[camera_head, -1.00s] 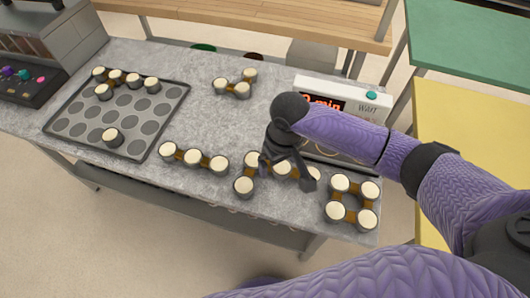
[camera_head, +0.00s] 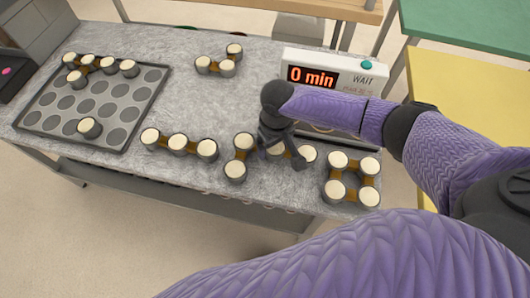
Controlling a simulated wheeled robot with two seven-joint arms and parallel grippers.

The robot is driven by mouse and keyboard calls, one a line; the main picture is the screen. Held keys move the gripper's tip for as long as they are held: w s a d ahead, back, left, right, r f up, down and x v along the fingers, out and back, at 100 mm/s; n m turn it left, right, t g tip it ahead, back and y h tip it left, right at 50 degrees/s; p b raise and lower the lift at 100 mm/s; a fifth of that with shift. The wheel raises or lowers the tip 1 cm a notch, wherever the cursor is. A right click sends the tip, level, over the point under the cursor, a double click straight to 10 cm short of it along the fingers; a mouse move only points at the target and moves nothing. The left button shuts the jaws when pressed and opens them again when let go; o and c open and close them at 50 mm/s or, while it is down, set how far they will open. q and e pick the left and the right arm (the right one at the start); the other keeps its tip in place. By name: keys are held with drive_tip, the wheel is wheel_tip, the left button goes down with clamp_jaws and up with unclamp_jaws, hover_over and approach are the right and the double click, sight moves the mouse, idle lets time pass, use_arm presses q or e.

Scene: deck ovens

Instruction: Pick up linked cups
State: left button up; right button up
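Groups of white-topped cups joined by brown links stand on the grey marbled counter. My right gripper (camera_head: 281,151) reaches down over a linked group (camera_head: 236,170) at the middle front. Its dark fingers are spread around one cup of that group, with another cup (camera_head: 308,153) just right of the right finger. The fingers hide part of this group, and I cannot tell whether they touch it. A row of three linked cups (camera_head: 178,143) stands to the left. A square group (camera_head: 337,160) stands to the right. A cluster of three (camera_head: 228,68) stands at the back. My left gripper is out of view.
A dark tray (camera_head: 140,117) with round wells holds a linked row of cups (camera_head: 111,64) and a single cup (camera_head: 89,128). A white timer box (camera_head: 345,62) reading "0 min" stands behind my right arm.

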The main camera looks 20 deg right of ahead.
drive_tip(key=c, duration=1.1)
